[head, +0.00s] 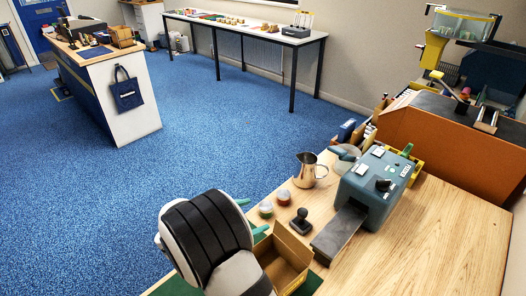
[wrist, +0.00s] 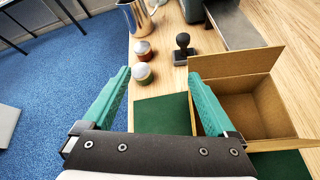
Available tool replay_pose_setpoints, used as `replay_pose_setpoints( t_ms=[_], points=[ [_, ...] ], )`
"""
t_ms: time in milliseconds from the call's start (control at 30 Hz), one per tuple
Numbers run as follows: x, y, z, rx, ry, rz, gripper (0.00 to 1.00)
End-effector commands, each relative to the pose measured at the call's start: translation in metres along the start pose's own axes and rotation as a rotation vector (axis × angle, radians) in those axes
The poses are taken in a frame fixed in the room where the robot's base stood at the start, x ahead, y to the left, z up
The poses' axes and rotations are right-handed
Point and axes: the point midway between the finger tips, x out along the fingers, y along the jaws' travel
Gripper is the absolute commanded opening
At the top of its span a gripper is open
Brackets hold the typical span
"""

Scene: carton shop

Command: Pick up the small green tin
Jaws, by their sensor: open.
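The small green tin (head: 265,209) stands on the wooden table near its left edge, with a pale lid on top. In the wrist view the green tin (wrist: 143,76) shows beyond and between my fingertips, nearer the left one. A similar red tin (head: 283,197) stands just behind it; it also shows in the wrist view (wrist: 143,53). My gripper (head: 252,216) has two teal fingers spread apart with nothing between them. In the wrist view my gripper (wrist: 158,75) is open, short of the tin and apart from it.
An open cardboard carton (head: 285,262) stands right of my gripper. A black-handled stamp (head: 301,222) stands right of the tins, and a metal jug (head: 308,170) behind them. A grey-green machine (head: 374,186) stands farther right. The table's right side (head: 440,235) is clear.

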Motion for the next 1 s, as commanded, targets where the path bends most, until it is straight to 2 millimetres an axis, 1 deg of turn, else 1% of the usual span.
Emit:
replay_pose_setpoints(
  t_ms=[33, 67, 100, 133, 200, 267, 333, 500, 600, 767, 900, 1000],
  points=[
    [-0.003, 0.019, -0.036, -0.146, -0.012, 0.098, 0.92],
    [-0.005, 0.029, -0.052, -0.218, -0.021, 0.149, 0.92],
    [0.0, 0.022, -0.063, -0.269, -0.042, 0.134, 0.92],
    [0.001, 0.02, -0.07, -0.303, -0.052, 0.133, 0.92],
    [0.004, 0.016, -0.078, -0.357, -0.084, 0.127, 0.92],
    [0.009, 0.015, -0.08, -0.377, -0.097, 0.122, 0.92],
    [0.024, 0.015, -0.079, -0.381, -0.101, 0.118, 0.92],
    [0.074, 0.022, -0.075, -0.378, -0.1, 0.116, 0.92],
    [0.096, 0.025, -0.073, -0.377, -0.099, 0.117, 0.92],
    [0.117, 0.028, -0.073, -0.377, -0.099, 0.119, 0.92],
    [0.146, 0.033, -0.074, -0.375, -0.099, 0.117, 0.92],
    [0.159, 0.035, -0.073, -0.376, -0.099, 0.118, 0.92]
  ],
)
